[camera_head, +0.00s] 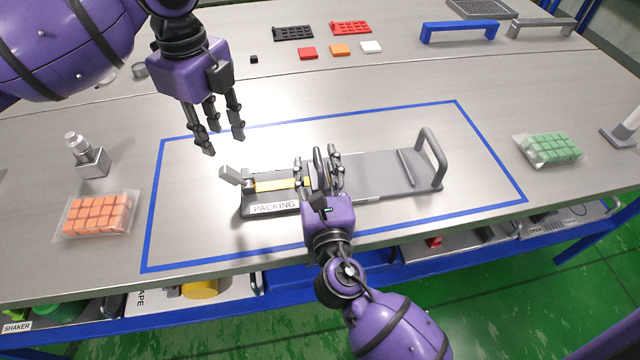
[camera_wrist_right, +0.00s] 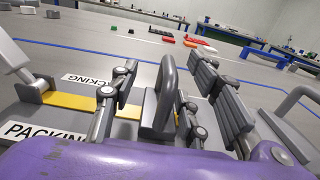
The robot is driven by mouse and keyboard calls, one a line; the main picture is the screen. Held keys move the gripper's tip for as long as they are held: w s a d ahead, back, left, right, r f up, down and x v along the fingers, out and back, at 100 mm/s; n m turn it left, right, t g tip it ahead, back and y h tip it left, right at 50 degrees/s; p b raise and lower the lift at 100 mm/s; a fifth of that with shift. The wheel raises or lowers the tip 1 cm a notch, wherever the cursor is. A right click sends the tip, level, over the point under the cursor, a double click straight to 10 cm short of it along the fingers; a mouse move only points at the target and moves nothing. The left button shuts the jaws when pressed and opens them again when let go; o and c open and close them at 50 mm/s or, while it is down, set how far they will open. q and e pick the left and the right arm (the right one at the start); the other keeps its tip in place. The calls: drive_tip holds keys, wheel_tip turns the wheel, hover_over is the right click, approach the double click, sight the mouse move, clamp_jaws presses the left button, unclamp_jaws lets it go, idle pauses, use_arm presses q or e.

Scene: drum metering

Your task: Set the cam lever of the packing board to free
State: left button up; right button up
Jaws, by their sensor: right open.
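The packing board (camera_head: 370,178) is a dark grey plate with a white PACKING label, lying inside the blue outline on the table. A light grey lever (camera_head: 231,176) sticks up tilted at its left end, by the yellow strip (camera_head: 268,185); it appears to be the cam lever and also shows in the wrist view (camera_wrist_right: 12,58). My right gripper (camera_head: 320,165) is open, its fingers either side of an upright dark grey loop handle (camera_wrist_right: 165,95) at mid-board. Contact is not clear. My left gripper (camera_head: 222,148) is open and empty above the table, up and left of the lever.
A fixed-looking grey bar handle (camera_head: 432,158) stands at the board's right end. Bagged orange blocks (camera_head: 100,214) and a small metal device (camera_head: 88,155) lie left; bagged green blocks (camera_head: 548,149) lie right. The table between the board and these is clear.

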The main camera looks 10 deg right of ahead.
drive_tip(key=shift+w, duration=0.9)
clamp_jaws()
